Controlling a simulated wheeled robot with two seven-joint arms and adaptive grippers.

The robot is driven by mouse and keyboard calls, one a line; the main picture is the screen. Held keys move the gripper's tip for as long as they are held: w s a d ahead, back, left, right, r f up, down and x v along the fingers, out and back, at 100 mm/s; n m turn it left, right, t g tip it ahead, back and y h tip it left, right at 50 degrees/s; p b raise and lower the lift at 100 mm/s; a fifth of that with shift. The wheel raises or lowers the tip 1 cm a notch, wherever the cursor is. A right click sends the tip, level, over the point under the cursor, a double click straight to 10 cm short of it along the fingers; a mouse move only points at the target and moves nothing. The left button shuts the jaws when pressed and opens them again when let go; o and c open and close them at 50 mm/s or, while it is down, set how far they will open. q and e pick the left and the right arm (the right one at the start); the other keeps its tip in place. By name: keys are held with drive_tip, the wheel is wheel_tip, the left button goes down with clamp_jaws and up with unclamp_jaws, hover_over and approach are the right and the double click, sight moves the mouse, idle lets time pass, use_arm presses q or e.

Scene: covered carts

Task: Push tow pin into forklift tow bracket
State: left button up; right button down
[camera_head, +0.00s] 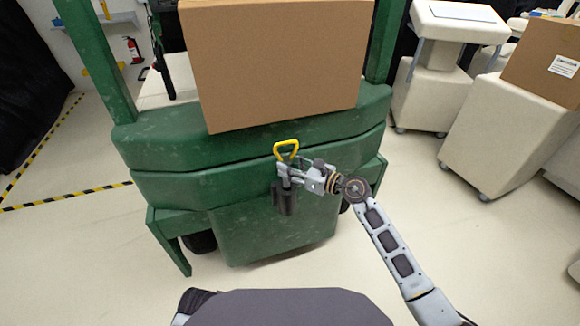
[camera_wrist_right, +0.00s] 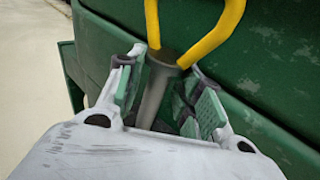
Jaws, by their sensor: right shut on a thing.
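The tow pin (camera_head: 286,149) has a yellow loop handle and a grey shaft, and stands roughly upright at the rear of the green forklift (camera_head: 200,188). My right gripper (camera_head: 288,172) is shut on the shaft just below the handle. In the right wrist view the pin's shaft (camera_wrist_right: 155,92) lies between the green-padded fingers (camera_wrist_right: 165,80). The dark tow bracket (camera_head: 284,200) is on the forklift's rear, directly below the gripper. The pin's lower end is hidden, so I cannot tell how deep it sits in the bracket. My left gripper is not in view.
A large cardboard box (camera_head: 275,65) rests on the forklift above the bracket. Covered cream carts (camera_head: 500,135) stand at the right, one with another box (camera_head: 545,60). Yellow-black floor tape (camera_head: 65,198) runs at the left.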

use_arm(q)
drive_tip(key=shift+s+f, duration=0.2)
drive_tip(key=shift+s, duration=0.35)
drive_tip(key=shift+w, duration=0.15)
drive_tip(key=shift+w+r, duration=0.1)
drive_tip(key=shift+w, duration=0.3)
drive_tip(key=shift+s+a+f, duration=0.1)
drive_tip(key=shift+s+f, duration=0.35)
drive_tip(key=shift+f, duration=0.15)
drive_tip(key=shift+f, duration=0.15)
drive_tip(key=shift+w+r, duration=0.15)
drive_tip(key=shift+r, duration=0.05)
